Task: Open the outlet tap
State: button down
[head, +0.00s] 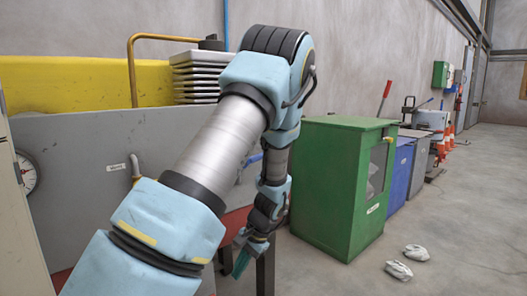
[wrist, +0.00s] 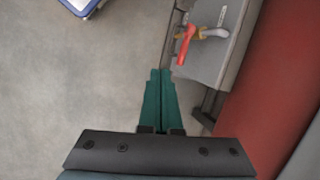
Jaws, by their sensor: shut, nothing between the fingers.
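The tap shows in the wrist view as a brass-coloured body with a red lever (wrist: 184,46), joined to a pale pipe elbow (wrist: 215,33) on a grey panel (wrist: 205,65). My gripper (wrist: 160,73) has teal fingers that are shut together and empty. Their tips are apart from the lever, a little below and to its left in the wrist view. In the head view my gripper (head: 241,264) hangs low beside the machine's front leg. I cannot make out the red lever in the head view; my arm covers much of the machine's front.
The grey machine panel (head: 75,165) carries a gauge (head: 26,174). A green cabinet (head: 335,185) stands right of my arm. Two white scraps (head: 398,270) lie on the floor. A red surface (wrist: 275,105) fills the wrist view's right side. Open floor (wrist: 80,80) lies left.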

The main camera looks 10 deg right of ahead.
jog(key=w+d+r+m+t+y+p, duration=0.2)
jog(key=w+r+m+t+y+p, duration=0.4)
jog(key=r+m+p, duration=0.25)
jog(key=w+d+r+m+t+p, duration=0.1)
jog(key=d+r+m+t+p, duration=0.2)
jog(key=d+r+m+t, duration=0.3)
jog(key=w+d+r+m+t+p, duration=0.1)
jog(key=d+r+m+t+p, duration=0.15)
jog(key=d+m+t, duration=0.4)
jog(key=w+a+r+n+g+p, duration=0.1)
jog(key=w+a+r+n+p, duration=0.1)
jog(key=w+a+r, duration=0.2)
jog(key=w+r, duration=0.2)
jog(key=w, duration=0.2)
jog(key=shift+r+n+g, duration=0.35)
jog(key=shift+n, duration=0.05)
